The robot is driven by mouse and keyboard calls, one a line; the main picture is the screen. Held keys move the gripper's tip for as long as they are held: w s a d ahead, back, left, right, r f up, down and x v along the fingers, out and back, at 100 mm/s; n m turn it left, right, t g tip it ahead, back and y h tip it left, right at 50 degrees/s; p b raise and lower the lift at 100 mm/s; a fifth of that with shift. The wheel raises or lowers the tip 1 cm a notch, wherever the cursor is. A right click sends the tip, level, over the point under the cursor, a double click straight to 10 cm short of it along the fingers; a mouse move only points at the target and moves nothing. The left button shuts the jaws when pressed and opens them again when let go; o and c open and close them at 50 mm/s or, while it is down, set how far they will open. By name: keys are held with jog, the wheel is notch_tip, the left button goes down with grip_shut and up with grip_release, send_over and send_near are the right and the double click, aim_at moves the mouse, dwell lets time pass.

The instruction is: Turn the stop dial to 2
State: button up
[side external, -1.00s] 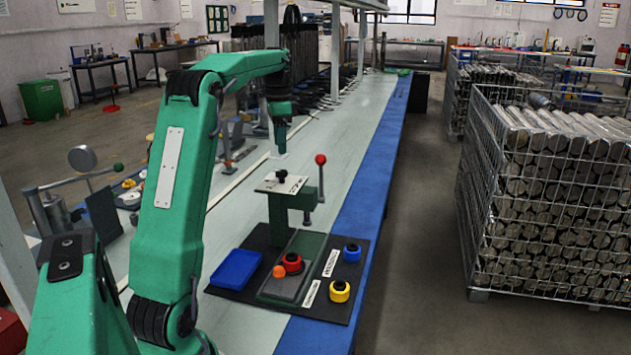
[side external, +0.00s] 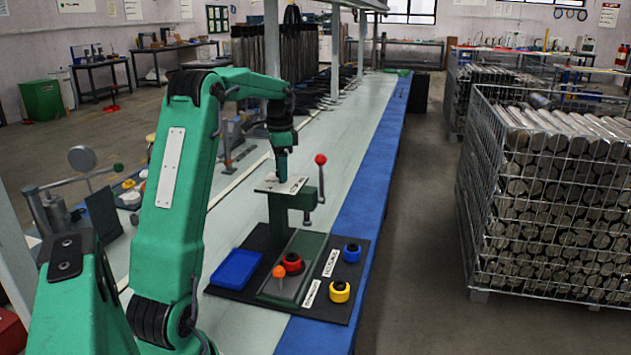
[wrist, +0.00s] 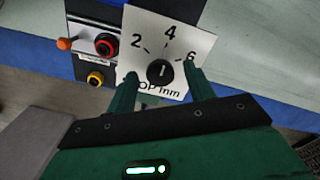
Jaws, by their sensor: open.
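The stop dial is a round black knob (wrist: 160,72) on a white plate (wrist: 205,38) marked 2, 4 and 6. A short pale mark on the knob points roughly up toward the 4 in the wrist view, though its exact reading is hard to tell. My gripper (wrist: 159,76) is open, with one green finger on each side of the knob and visible gaps between. In the side view my gripper (side external: 282,176) is down at the plate on top of the green stand (side external: 281,212), hiding the knob.
A red-ball lever (side external: 320,160) rises right of the plate. On the black base are a blue tray (side external: 236,269), an orange knob on a stem (side external: 279,271), a red ring part (side external: 292,262), a blue one (side external: 352,252) and a yellow one (side external: 340,291).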

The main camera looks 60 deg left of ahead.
jog(key=c, duration=1)
jog(key=shift+n, duration=0.3)
jog(key=n, duration=0.5)
jog(key=shift+n, duration=0.3)
jog(key=n, duration=0.5)
jog(key=shift+n, duration=0.4)
jog(key=shift+r, duration=0.1)
jog(key=o, duration=1)
